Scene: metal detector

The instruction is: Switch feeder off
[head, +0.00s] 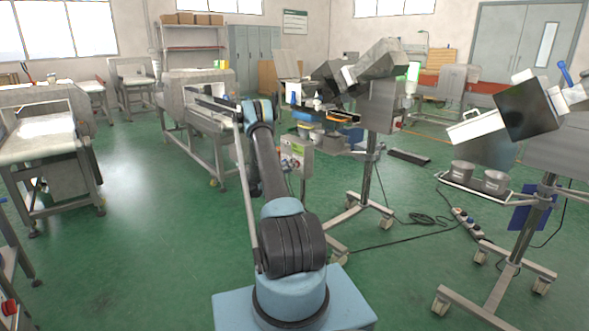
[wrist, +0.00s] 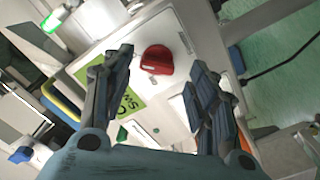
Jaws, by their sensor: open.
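In the wrist view my gripper (wrist: 168,88) is open and empty, its two dark fingers spread apart. Between and beyond the fingertips a red knob (wrist: 157,60) stands on a pale control panel (wrist: 175,35). The knob is not touched by either finger. A green label (wrist: 125,106) with partly hidden lettering lies next to the knob, and a small green button (wrist: 122,134) shows lower on the panel. In the head view the control box (head: 297,154) stands just right of my arm, below the machine. The gripper is hard to make out there.
Metal detector machines on wheeled stands (head: 372,150) are right of my arm. Conveyor tables (head: 38,140) stand at the left. The green floor (head: 150,240) at front left is clear.

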